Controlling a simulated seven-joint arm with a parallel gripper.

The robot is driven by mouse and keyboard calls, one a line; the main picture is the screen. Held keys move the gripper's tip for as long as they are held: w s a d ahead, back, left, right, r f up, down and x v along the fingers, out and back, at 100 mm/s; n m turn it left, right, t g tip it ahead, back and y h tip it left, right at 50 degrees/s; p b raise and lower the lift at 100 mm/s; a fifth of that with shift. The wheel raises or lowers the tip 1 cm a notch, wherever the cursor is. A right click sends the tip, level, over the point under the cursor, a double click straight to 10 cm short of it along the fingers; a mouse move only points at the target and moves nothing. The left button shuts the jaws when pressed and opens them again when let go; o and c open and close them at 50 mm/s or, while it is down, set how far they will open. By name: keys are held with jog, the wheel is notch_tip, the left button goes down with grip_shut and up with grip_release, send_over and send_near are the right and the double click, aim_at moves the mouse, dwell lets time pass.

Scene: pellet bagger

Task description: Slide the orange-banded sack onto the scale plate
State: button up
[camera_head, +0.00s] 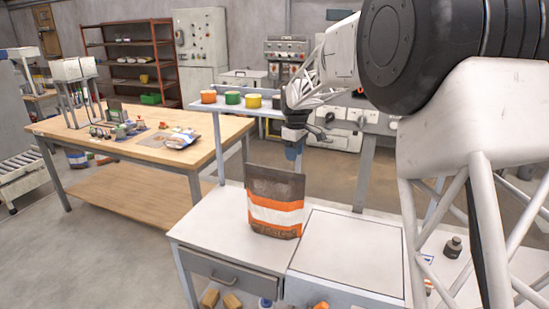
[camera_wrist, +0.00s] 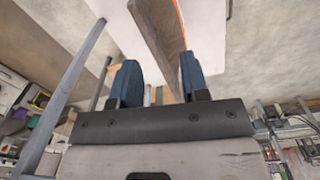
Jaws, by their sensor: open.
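The orange-banded sack (camera_head: 275,199) is brown with orange and white bands. It stands upright on the white bench, left of the scale plate. The scale plate (camera_head: 346,251) is a flat, pale, empty square. My gripper (camera_head: 293,152) is at the sack's far side, near the height of its top right corner, and looks apart from it. In the wrist view my gripper (camera_wrist: 157,68) has its two blue fingers spread with nothing held. The sack (camera_wrist: 160,28) shows there edge-on beyond the fingertips, in line with the gap. Contact with the sack cannot be told.
The white bench (camera_head: 215,232) is clear left of the sack. A dark weight (camera_head: 453,247) stands right of the plate. A raised shelf (camera_head: 228,107) behind holds several coloured tubs. A wooden table (camera_head: 150,146) with small items stands at the left.

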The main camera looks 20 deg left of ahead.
jog(key=n, duration=0.2)
send_over(274, 175)
jog(key=f, duration=0.4)
jog(key=shift+w+f, duration=0.3)
jog(key=shift+f, duration=0.1)
jog(key=shift+f, duration=3.85)
grip_shut()
